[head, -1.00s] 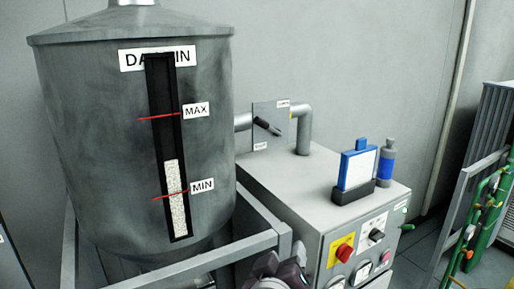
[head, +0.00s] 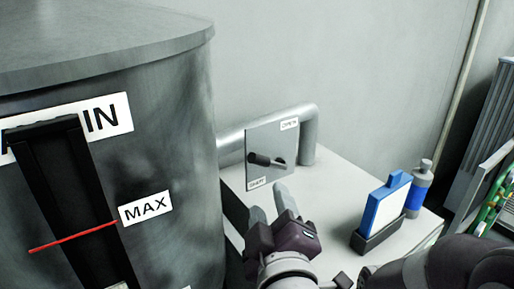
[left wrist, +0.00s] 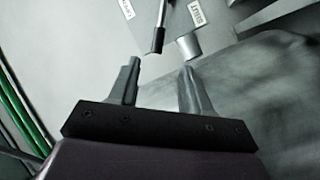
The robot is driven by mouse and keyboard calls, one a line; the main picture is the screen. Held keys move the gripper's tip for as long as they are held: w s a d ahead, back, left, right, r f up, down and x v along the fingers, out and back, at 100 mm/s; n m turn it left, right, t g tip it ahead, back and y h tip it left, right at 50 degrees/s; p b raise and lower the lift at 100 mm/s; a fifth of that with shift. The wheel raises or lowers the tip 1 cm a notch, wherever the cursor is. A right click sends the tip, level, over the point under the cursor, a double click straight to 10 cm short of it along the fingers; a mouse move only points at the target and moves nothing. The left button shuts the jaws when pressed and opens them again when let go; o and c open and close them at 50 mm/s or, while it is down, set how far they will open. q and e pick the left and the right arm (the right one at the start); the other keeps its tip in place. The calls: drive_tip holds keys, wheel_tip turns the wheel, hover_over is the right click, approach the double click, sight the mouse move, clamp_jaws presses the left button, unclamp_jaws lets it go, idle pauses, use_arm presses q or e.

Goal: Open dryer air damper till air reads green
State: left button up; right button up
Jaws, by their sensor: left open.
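The damper plate (head: 288,140) stands upright on the pipe behind the drum. Its label OPEN (head: 289,124) is at the upper right and SHUT (head: 257,183) at the lower left. A black-gripped lever (head: 259,159) lies across the plate, its grip toward the left. My left gripper (head: 268,204) is open and empty, just below and in front of the plate. In the left wrist view the lever (left wrist: 158,36) hangs just beyond the gap between my left fingertips (left wrist: 160,70); I see no contact. No air reading shows. My right gripper is not in view.
A large grey drum (head: 170,190) with a MAX mark fills the left. The pipe (head: 309,130) bends down right of the plate. A blue-framed board (head: 386,205) and a blue-grey bottle (head: 419,190) stand on the light cabinet top (head: 335,190). Wall behind is bare.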

sight(261, 164)
use_arm(q)
drive_tip(key=w, duration=0.3)
drive_tip(key=w+a, duration=0.1)
drive_tip(key=w, duration=0.7)
drive_tip(key=shift+a+r, duration=0.1)
drive_tip(key=shift+a, duration=0.1)
drive_tip(key=shift+w, duration=0.2)
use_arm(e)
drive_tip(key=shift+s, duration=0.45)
use_arm(q)
drive_tip(key=shift+w, duration=0.1)
drive_tip(key=shift+c, duration=0.3)
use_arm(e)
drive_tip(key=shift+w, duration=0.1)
